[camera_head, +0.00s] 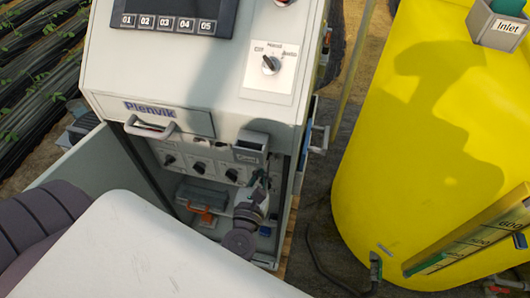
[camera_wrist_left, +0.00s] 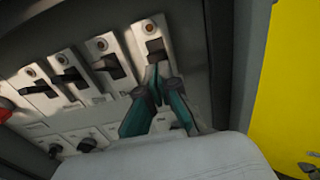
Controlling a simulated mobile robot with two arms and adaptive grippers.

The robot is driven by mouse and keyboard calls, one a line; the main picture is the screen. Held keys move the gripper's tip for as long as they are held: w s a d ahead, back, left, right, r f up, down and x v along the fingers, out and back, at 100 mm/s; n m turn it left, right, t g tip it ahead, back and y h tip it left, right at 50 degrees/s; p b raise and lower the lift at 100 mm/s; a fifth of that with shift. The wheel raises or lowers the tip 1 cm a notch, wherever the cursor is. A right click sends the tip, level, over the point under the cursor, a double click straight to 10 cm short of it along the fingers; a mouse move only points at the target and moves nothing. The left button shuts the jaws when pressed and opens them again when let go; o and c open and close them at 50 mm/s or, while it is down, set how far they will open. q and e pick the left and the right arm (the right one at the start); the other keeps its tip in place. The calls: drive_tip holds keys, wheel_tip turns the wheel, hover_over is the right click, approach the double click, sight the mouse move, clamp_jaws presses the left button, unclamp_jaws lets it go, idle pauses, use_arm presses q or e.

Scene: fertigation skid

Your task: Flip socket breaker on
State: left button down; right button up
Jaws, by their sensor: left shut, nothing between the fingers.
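A row of breaker switches with black levers shows in the left wrist view; the rightmost breaker (camera_wrist_left: 154,46) is nearest my fingers. Other breakers (camera_wrist_left: 113,66) stand to its left, each with a small round indicator above. No label is readable, so I cannot tell which is the socket breaker. My left gripper (camera_wrist_left: 158,72) is shut and empty, its teal fingertips together just below the rightmost lever; I cannot tell whether they touch it. In the head view the left gripper (camera_head: 258,178) is inside the open cabinet (camera_head: 190,95); the breakers are hidden there. My right gripper is not in view.
The cabinet door (camera_head: 97,168) stands open on the left. Black knobs (camera_head: 200,167) and a shelf with a grey-orange box (camera_head: 203,197) are inside. A drawer-like handle (camera_head: 150,128) juts out above. A yellow tank (camera_head: 400,130) stands to the right.

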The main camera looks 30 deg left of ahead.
use_arm(q)
drive_tip(key=v, duration=1.2)
drive_tip(key=shift+r, duration=0.25)
